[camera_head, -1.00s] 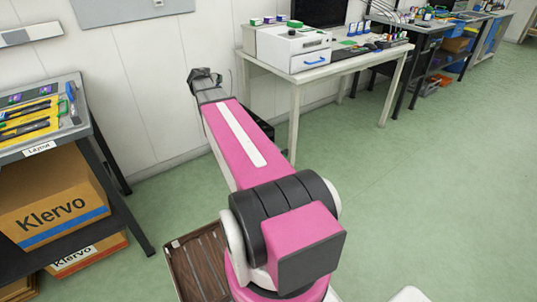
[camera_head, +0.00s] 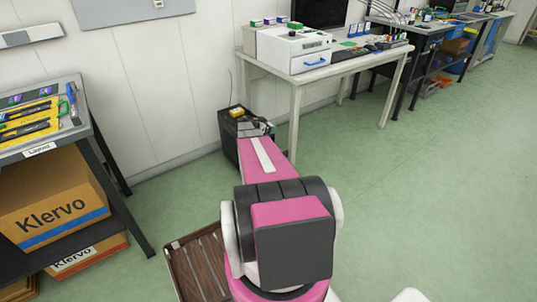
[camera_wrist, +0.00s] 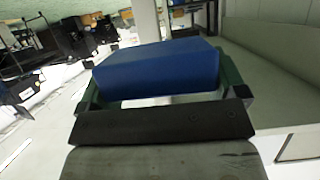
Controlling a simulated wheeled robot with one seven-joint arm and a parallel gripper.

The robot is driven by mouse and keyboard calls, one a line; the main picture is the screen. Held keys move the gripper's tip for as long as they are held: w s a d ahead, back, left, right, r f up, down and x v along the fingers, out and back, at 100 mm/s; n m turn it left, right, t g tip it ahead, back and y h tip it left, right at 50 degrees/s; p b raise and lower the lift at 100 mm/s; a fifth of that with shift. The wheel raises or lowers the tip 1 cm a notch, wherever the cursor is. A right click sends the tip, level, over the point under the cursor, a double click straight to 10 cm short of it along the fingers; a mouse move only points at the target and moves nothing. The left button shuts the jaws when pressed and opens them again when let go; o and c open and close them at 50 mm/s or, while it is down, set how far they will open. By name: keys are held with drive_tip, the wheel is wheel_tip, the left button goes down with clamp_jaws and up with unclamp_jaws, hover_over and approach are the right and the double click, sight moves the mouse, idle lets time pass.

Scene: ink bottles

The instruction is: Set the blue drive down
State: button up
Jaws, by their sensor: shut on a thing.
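The blue drive (camera_wrist: 157,70) is a plain blue block in the wrist view. My gripper (camera_wrist: 162,84) is shut on it, with a finger at each side of the block. In the head view my gripper (camera_head: 257,126) is at the top of a black box-shaped unit (camera_head: 228,145) on the floor, beside the white table. I cannot make out the blue drive there, and I cannot tell whether it touches anything below it.
A small yellow thing (camera_head: 237,112) lies on the black unit, left of my gripper. The white table (camera_head: 345,63) with a white device (camera_head: 292,48) stands close on the right. A dark shelf with Klervo boxes (camera_head: 52,195) is at left. Green floor at right is open.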

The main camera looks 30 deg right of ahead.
wheel_tip(320, 180, down, 17)
drive_tip(key=shift+f, duration=0.2)
idle(0.4)
